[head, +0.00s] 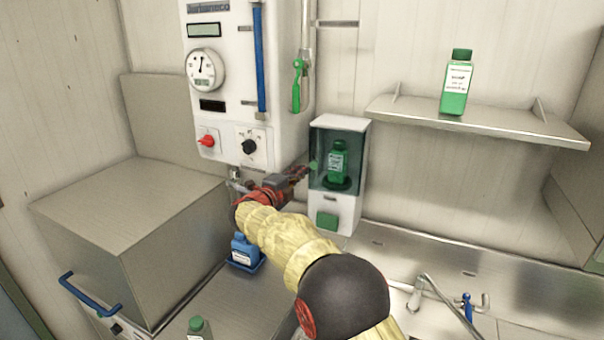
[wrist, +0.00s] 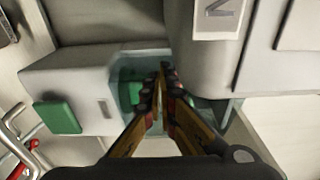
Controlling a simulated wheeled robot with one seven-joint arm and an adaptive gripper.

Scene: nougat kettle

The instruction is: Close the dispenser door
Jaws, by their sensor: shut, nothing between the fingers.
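The dispenser (head: 352,205) is a white upright box on the steel counter against the wall. Its dark green-tinted window area (head: 321,151) is in its upper front, with a green bottle (head: 338,160) visible inside. A green button (head: 327,219) sits below. I cannot tell exactly how far the door stands open. My gripper (head: 304,171) is at the left edge of the tinted area, shut and empty. In the wrist view, the shut fingers (wrist: 164,72) lie in front of the tinted part of the dispenser (wrist: 75,80) and hide some of it. Contact is unclear.
A white wall unit (head: 230,75) with a gauge and knobs hangs up left, close to my gripper. A steel box (head: 130,225) stands left. A blue bottle (head: 243,252) is below my arm. A shelf (head: 480,122) with a green bottle (head: 457,85) is right. A sink tap (head: 430,288) stands front right.

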